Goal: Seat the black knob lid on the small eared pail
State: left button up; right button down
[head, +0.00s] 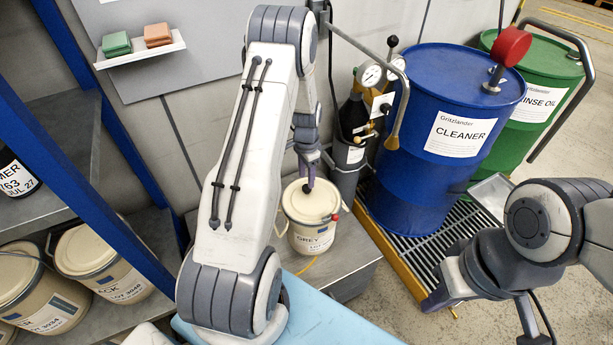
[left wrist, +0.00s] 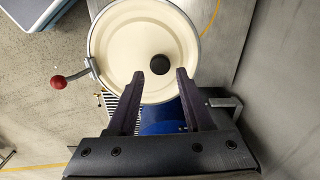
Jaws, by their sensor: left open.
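The small eared pail (head: 311,238) is cream with a label and stands on a low grey bench in the head view. A cream lid (head: 300,209) lies over its top; how tightly it sits cannot be told. The lid (left wrist: 125,50) fills the upper middle of the left wrist view, with its black knob (left wrist: 160,63) right of its centre. My left gripper (head: 308,178) is above the lid, open, with its fingertips (left wrist: 159,77) either side of and just short of the knob. My right gripper (head: 480,315) is at the lower right, its fingers apart and empty.
A red-ball lever (left wrist: 58,82) sticks out beside the pail. A blue drum (head: 430,140) and a green drum (head: 540,95) stand on a grated pallet to the right. Gauges and a black bottle are close behind the pail. Shelves at left hold cream pails (head: 100,255).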

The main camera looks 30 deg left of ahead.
pick_arm(q)
notch_tip(320, 180, up, 7)
jog(key=p, duration=0.5)
jog(key=shift+r, duration=0.15)
dwell(0.5)
